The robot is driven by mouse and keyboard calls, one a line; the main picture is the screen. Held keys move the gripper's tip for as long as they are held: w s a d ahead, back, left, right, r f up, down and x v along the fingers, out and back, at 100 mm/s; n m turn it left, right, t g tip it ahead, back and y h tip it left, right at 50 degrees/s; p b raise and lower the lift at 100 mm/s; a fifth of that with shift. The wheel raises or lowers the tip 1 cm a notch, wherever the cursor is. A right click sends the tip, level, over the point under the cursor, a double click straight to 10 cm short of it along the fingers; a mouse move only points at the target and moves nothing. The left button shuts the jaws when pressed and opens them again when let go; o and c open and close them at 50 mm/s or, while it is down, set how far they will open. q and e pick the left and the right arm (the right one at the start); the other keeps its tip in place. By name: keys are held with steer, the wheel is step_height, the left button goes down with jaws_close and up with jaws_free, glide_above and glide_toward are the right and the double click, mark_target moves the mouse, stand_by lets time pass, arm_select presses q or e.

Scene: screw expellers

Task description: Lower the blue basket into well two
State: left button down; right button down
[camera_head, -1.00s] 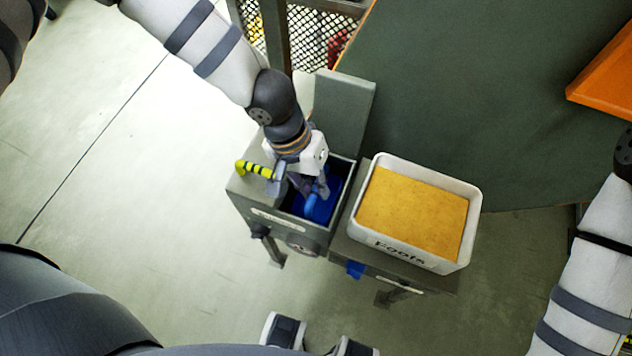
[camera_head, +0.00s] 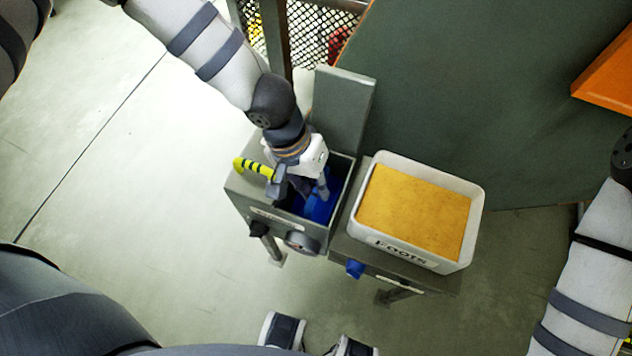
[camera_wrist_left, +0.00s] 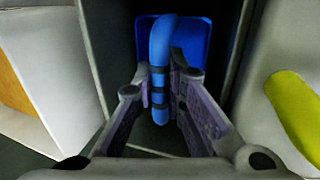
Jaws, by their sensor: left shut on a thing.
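The blue basket (camera_head: 319,208) is inside the open well of a grey-green metal box (camera_head: 236,200), with its top below the rim. In the left wrist view the blue basket (camera_wrist_left: 193,42) shows as a wall behind its thick blue handle with dark bands. My left gripper (camera_head: 308,190) reaches down into the well mouth. In the left wrist view my left gripper (camera_wrist_left: 160,88) is shut on the handle. The basket's underside and any gap to the well floor are hidden. Which number this well has cannot be read. My right gripper is out of view.
A white tub (camera_head: 476,215) marked "Foots", full of yellow-brown material, stands close right of the well. An upright grey panel (camera_head: 342,105) rises behind it. A blue knob (camera_head: 355,269) sits in front.

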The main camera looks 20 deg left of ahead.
arm_select(q)
steer(key=shift+f, duration=0.1)
steer(key=c, duration=1.2)
jaws_free()
steer(key=shift+s, duration=0.1)
steer(key=shift+a, duration=0.1)
